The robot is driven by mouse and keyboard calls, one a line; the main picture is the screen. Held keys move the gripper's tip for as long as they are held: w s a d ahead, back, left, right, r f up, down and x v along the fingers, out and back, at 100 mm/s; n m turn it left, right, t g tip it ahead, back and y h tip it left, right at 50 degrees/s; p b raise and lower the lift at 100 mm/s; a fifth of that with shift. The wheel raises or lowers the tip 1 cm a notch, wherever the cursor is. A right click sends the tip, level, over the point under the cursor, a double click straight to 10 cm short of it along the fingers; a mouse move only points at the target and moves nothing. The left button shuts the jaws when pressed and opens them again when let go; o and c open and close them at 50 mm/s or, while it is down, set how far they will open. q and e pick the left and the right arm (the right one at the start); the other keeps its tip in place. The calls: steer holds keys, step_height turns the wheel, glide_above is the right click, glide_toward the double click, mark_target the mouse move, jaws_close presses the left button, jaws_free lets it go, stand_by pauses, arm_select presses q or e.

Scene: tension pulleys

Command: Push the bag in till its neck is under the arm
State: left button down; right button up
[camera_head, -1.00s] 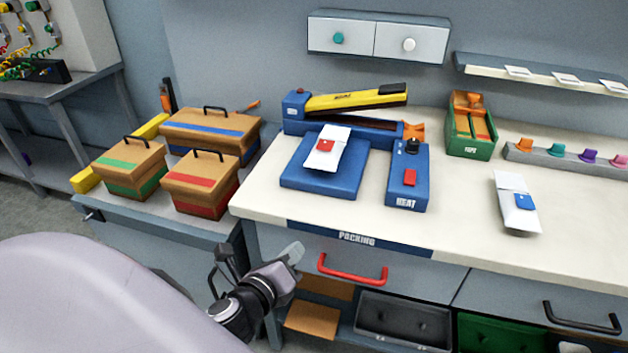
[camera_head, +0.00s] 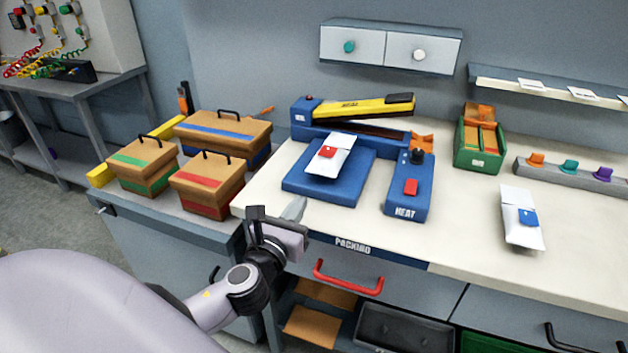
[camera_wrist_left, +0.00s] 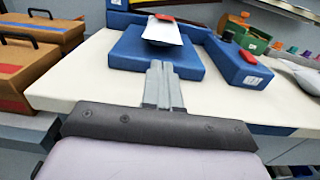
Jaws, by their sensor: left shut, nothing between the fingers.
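A white bag (camera_head: 331,157) with a red tag lies on the blue platform (camera_head: 311,190) in front of the sealer. Its far end points toward the sealer's gap. The sealer's yellow arm (camera_head: 366,108) is raised at an angle above its blue base. In the left wrist view the bag (camera_wrist_left: 163,32) lies beyond my fingers. My left gripper (camera_head: 298,208) is shut and empty at the front edge of the bench, nearer than the platform and apart from the bag. Its closed fingers (camera_wrist_left: 163,84) show in the wrist view. My right gripper is not in view.
A blue HEAT box (camera_head: 408,188) with a red button stands right of the platform. Lidded boxes (camera_head: 206,182) stand on the left side table. A second white bag (camera_head: 520,222) with a blue tag lies at right. A red drawer handle (camera_head: 347,280) is below the bench edge.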

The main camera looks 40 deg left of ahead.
mark_target(319, 174)
arm_select(q)
steer(key=x, duration=0.9)
steer(key=shift+w, duration=0.15)
steer(key=shift+x, duration=2)
